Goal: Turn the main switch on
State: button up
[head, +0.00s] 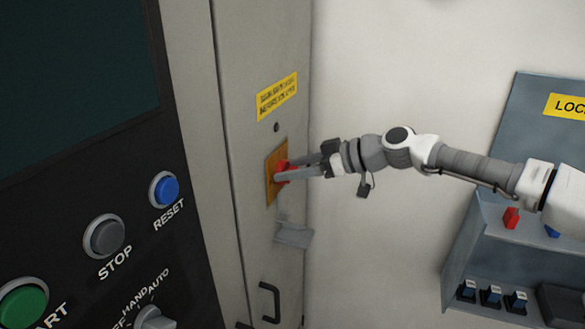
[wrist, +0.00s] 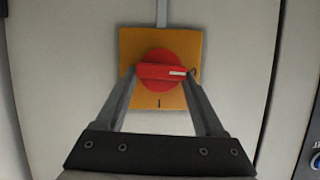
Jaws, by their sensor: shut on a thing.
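The main switch is a red rotary knob (wrist: 160,67) on a yellow-orange square plate (wrist: 131,45), mounted on the grey cabinet side. In the wrist view the knob's handle lies roughly level, with a white mark at its right end. A dark tick shows on the plate below the knob. My gripper (wrist: 163,74) has one finger at each end of the handle and is shut on it. In the head view my gripper (head: 284,175) reaches the red knob (head: 283,167) from the right, and its fingers hide part of the knob and plate (head: 271,189).
A yellow label (head: 277,96) sits above the switch, and a small grey flap (head: 294,235) and a dark handle (head: 270,302) sit below it. A button panel with RESET (head: 164,189) and STOP (head: 104,235) is at left. A lockout board (head: 532,120) hangs at right.

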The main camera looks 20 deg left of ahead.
jog(key=m+g, duration=0.1)
jog(key=m+g+p, duration=0.1)
jog(key=m, duration=0.1)
jog(key=shift+w+y, duration=0.3)
jog(key=shift+w, duration=0.05)
jog(key=m+g, duration=0.1)
jog(key=m+p, duration=0.1)
jog(key=shift+w+f+m+g, duration=0.2)
jog(key=shift+m+g, duration=0.1)
jog(key=shift+g, duration=0.1)
jog(key=m, duration=0.1)
jog(key=m+g+y, duration=0.1)
jog(key=m, duration=0.1)
jog(key=shift+w+f+y, duration=0.15)
jog(key=shift+f+y, duration=0.1)
jog(key=shift+y, duration=0.05)
jog(key=shift+f+m+g+y, duration=0.15)
jog(key=shift+m+g+y, duration=0.25)
jog(key=shift+m, duration=0.65)
jog(key=shift+f+m+g+y, duration=0.1)
jog(key=shift+m+g+y, duration=0.3)
jog(key=shift+m, duration=0.65)
jog(key=o, duration=1.4)
jog(key=shift+c, duration=0.2)
